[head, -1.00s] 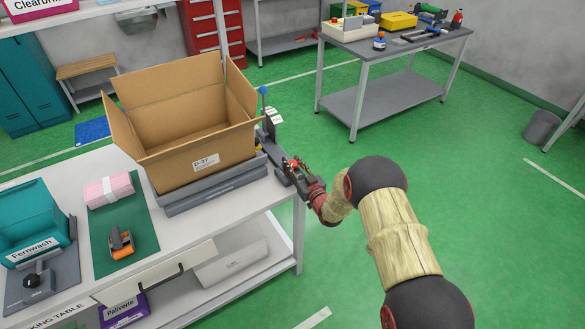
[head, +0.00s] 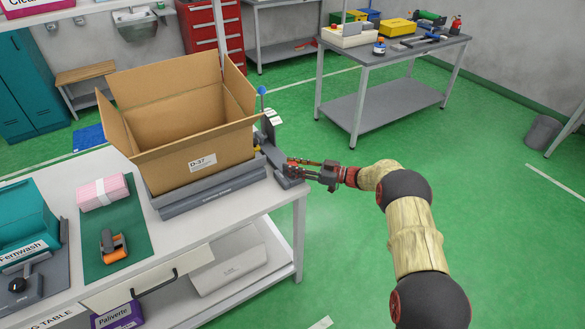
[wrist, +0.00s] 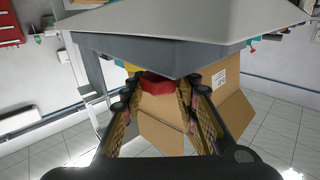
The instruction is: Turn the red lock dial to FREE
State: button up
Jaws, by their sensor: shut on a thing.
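The red lock dial (wrist: 158,84) shows in the wrist view between the fingertips of my gripper (wrist: 160,92), close to the underside of a grey body. The fingers flank the dial on both sides and are shut on it. In the head view, my gripper (head: 303,171) reaches in from the right to the grey device (head: 285,177) at the table's right end. There the dial is mostly hidden by the gripper. Its pointer and the FREE mark cannot be read.
An open cardboard box (head: 190,150) stands on a grey platform (head: 212,194) left of the device. A blue-knobbed lever (head: 262,91) rises behind it. The white table (head: 180,235) also holds a pink pack (head: 103,191) and an orange tool (head: 113,245).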

jog(key=shift+w+r+n+g, duration=0.1)
jog(key=shift+r+n+g, duration=0.1)
jog(key=shift+n+g, duration=0.3)
jog(key=o, duration=1.1)
jog(key=shift+f, duration=0.1)
jog(key=s+d, duration=0.2)
jog(key=d, duration=0.9)
jog(key=shift+d, duration=0.4)
